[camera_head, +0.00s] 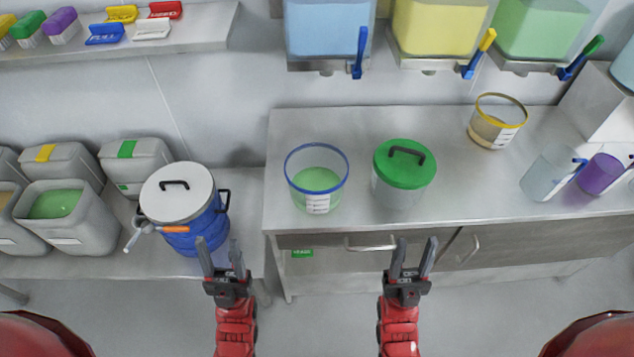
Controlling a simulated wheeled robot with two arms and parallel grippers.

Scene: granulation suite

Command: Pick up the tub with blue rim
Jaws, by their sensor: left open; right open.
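The tub with the blue rim (317,181) is a clear round container with a white label, standing upright on the steel counter. Its top is open and green material shows inside. My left gripper (221,256) is open and empty, in front of the counter to the lower left of the tub. My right gripper (413,257) is open and empty, in front of the counter to the lower right of the tub. Neither gripper touches the tub.
A clear tub with a green lid (404,172) stands just right of the blue-rimmed tub. A yellow-rimmed tub (496,121) stands farther back. A blue drum (187,207) with a white lid is left. The counter (285,135) is bare behind the blue-rimmed tub.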

